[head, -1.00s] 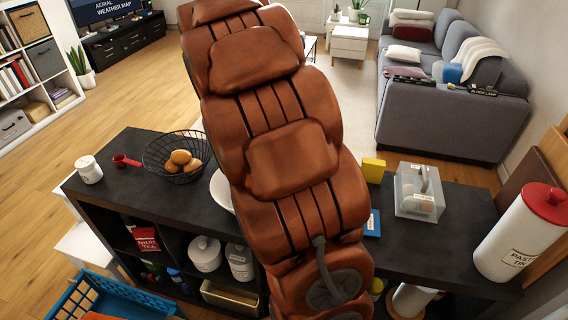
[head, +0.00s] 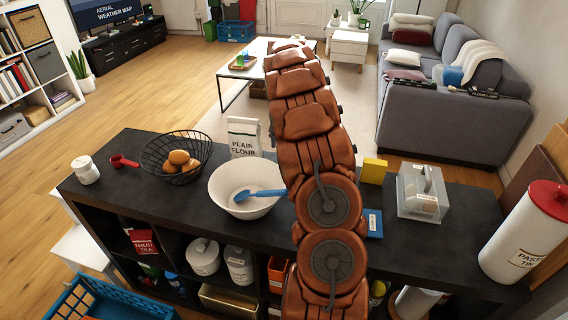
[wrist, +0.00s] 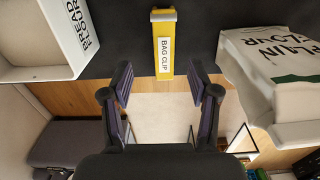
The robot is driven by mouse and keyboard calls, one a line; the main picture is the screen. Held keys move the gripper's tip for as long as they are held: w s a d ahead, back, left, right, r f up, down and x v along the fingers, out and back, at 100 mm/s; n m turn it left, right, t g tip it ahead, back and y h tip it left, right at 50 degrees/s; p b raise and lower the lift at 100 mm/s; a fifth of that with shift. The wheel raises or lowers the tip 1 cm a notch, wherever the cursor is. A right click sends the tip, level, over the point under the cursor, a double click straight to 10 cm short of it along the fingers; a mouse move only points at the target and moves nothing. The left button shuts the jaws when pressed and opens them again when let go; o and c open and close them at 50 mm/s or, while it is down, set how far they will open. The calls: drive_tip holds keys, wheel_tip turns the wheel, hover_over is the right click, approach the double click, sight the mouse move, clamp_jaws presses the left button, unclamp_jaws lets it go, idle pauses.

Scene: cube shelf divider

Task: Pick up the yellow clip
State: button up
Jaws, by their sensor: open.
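The yellow clip (wrist: 164,48), with a white label reading "BAG CLIP", lies on the dark top in the wrist view. It is at the upper middle, ahead of my gripper (wrist: 160,82). My gripper is open and empty, with its two dark fingers spread to either side of the clip's line. The clip's near end is about level with the fingertips in the picture; I see no contact. I cannot make out the clip in the head view, where my arm covers the middle of the counter.
A plain flour bag (wrist: 278,75) stands right of the clip; the head view also shows it (head: 243,138). A white labelled container (wrist: 40,40) is at left. On the counter (head: 130,190) are a white bowl (head: 250,205), a wire basket (head: 170,172) and a clear box (head: 421,205).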

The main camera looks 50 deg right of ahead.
drive_tip(key=shift+d+f, duration=0.2)
drive_tip(key=shift+f, duration=0.35)
drive_tip(key=shift+f+p, duration=0.3)
drive_tip(key=shift+f, duration=0.5)
drive_tip(key=shift+w+a+f+p, duration=0.15)
drive_tip(key=shift+f+p, duration=0.15)
drive_tip(key=shift+f, duration=0.6)
drive_tip(key=shift+a+f+p, duration=0.1)
drive_tip(key=shift+f+p, duration=0.15)
drive_tip(key=shift+f, duration=0.65)
drive_tip(key=shift+w+a+f+p, duration=0.15)
drive_tip(key=shift+f+p, duration=0.15)
drive_tip(key=shift+f, duration=0.6)
drive_tip(key=shift+c, duration=0.4)
drive_tip(key=c, duration=0.9)
